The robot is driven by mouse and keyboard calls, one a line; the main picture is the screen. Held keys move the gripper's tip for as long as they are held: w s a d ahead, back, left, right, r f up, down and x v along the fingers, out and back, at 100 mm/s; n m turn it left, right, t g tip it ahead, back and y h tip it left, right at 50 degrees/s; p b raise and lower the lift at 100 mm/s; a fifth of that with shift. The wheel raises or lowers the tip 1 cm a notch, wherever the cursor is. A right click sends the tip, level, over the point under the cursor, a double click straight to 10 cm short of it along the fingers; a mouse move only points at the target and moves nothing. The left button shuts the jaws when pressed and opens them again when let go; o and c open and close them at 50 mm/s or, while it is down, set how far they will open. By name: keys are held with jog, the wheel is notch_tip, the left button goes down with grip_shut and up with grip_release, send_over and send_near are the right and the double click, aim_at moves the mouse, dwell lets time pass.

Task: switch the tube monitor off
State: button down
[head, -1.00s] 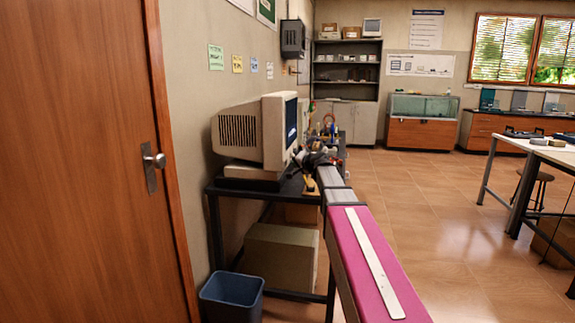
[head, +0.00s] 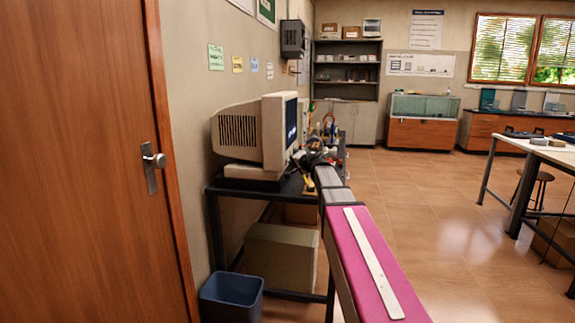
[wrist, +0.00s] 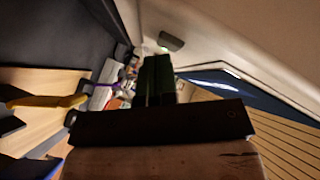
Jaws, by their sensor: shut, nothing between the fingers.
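The beige tube monitor (head: 276,130) stands on the dark desk by the left wall, its screen (head: 291,122) facing right and seen at a steep angle. In the wrist view its pale casing (wrist: 225,35) fills the top right, with a strip of bluish screen (wrist: 240,88) below. A small dark raised piece (wrist: 171,42), perhaps a button, sits on the casing. My gripper (wrist: 158,62) is shut and empty, its dark fingers pointing toward that piece. I cannot tell whether they touch it. In the head view my gripper (head: 309,158) is small beside the monitor's front lower edge.
The dark desk (head: 290,190) carries colourful clutter (head: 327,125) behind my gripper. A yellow handled item (wrist: 45,101) lies close by in the wrist view. A blue bin (head: 232,298) and a box (head: 280,255) are below. Open tiled floor (head: 440,210) lies to the right.

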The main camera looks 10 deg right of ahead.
jog(key=shift+a, duration=0.1)
dwell(0.3)
jog(key=shift+s+d, duration=0.15)
jog(key=shift+d, duration=0.4)
jog(key=shift+d, duration=0.1)
jog(key=d, duration=0.1)
jog(key=s+d, duration=0.1)
jog(key=d, duration=0.1)
jog(key=s+d, duration=0.1)
jog(key=d, duration=0.1)
jog(key=shift+d, duration=0.25)
dwell(0.4)
